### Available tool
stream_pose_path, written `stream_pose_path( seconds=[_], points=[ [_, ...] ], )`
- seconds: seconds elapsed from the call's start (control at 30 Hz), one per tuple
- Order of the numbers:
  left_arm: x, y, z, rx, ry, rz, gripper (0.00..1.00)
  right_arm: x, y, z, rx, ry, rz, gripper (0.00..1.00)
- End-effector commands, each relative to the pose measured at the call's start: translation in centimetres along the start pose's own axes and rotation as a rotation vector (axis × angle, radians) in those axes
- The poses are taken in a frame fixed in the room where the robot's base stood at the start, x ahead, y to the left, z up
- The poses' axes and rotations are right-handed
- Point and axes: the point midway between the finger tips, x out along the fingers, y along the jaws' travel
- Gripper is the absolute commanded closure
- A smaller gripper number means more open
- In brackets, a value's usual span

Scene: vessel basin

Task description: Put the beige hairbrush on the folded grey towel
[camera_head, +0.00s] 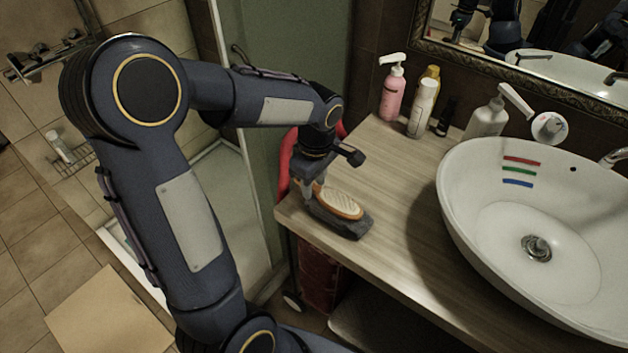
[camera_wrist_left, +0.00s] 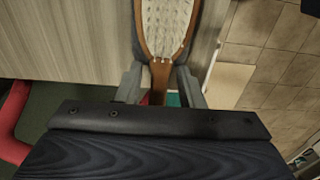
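The beige hairbrush (camera_head: 338,202) lies bristle side up on the folded grey towel (camera_head: 346,225), at the near left corner of the wooden counter. In the left wrist view, the bristle head (camera_wrist_left: 166,22) points away from my gripper and the brown handle (camera_wrist_left: 160,78) points toward it. A strip of the towel (camera_wrist_left: 207,38) shows beside the brush. My left gripper (camera_wrist_left: 160,80) is at the handle end, its fingers on either side of the handle with visible gaps. In the head view, my left gripper (camera_head: 309,192) partly hides the handle. My right gripper is not in view.
The white basin (camera_head: 455,215) stands to the right on the counter (camera_head: 385,190). A pink pump bottle (camera_head: 392,92), a white bottle (camera_head: 422,108) and a soap dispenser (camera_head: 487,118) stand at the back. Something red (camera_head: 286,160) hangs beside the counter's left edge. The counter between towel and basin is clear.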

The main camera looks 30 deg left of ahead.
Motion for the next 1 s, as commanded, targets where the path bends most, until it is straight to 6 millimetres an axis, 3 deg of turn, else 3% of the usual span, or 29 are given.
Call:
stream_pose_path(
  seconds=[0.43,0.8,1.0],
  points=[
    [-1.0,0.1,0.0,0.000,0.001,0.003,0.59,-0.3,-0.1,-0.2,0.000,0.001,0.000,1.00],
    [-8.5,0.1,0.0,0.000,0.001,0.006,0.59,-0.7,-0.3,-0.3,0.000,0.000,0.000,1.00],
    [-11.4,0.1,0.0,0.001,0.000,0.003,0.59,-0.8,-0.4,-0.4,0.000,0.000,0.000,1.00]
  ],
)
